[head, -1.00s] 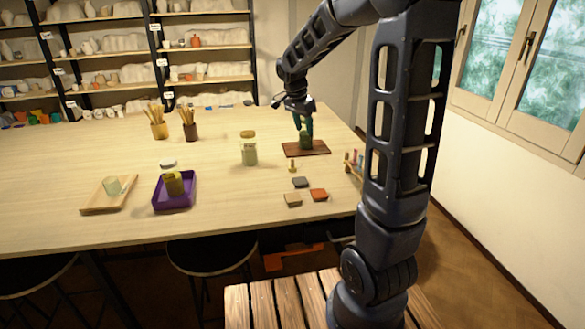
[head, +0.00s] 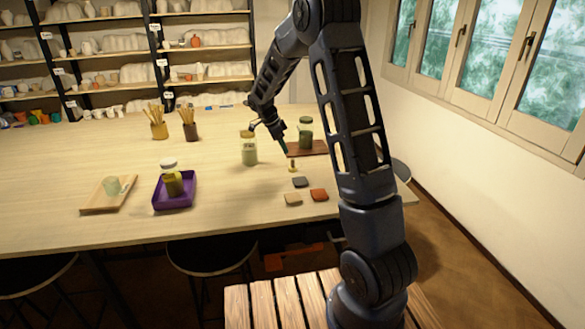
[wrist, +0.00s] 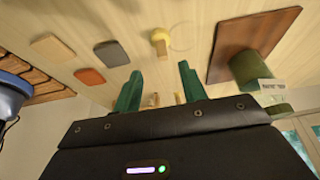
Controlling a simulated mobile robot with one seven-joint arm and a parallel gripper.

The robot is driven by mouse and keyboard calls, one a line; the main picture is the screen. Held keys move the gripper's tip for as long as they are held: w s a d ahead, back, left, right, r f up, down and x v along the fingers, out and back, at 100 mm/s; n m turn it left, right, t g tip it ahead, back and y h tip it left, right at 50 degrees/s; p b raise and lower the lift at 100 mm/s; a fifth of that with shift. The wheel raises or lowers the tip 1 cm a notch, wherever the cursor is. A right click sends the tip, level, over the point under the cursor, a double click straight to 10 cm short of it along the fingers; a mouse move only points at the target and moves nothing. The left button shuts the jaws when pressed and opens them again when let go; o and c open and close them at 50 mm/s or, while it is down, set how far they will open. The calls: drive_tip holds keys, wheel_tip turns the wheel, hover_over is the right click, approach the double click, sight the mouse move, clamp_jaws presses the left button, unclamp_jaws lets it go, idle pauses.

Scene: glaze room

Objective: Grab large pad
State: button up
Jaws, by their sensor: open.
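Three flat square pads lie on the table: a beige one (head: 293,199), a dark grey one (head: 300,182) and an orange-red one (head: 319,195). They look close in size; I cannot tell which is the large one. In the wrist view the beige pad (wrist: 52,48), grey pad (wrist: 111,54) and orange-red pad (wrist: 89,76) lie left of my fingers. My gripper (head: 285,149) is open and empty above the table, beyond the pads. Its two teal fingers (wrist: 160,86) stand apart in the wrist view.
A dark green jar (head: 305,132) is upright on a brown board (head: 320,148). A pale green jar (head: 249,152) stands left. A purple tray (head: 175,205) and a wooden tray (head: 97,207) are farther left.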

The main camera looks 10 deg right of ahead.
sight(292, 159)
drive_tip(key=x, duration=0.4)
drive_tip(key=shift+d+x, duration=0.15)
drive_tip(key=shift+x, duration=1.15)
drive_tip(key=shift+d+x, duration=0.15)
drive_tip(key=shift+x, duration=1.15)
drive_tip(key=shift+w+r, duration=0.15)
drive_tip(key=shift+r, duration=0.05)
clamp_jaws()
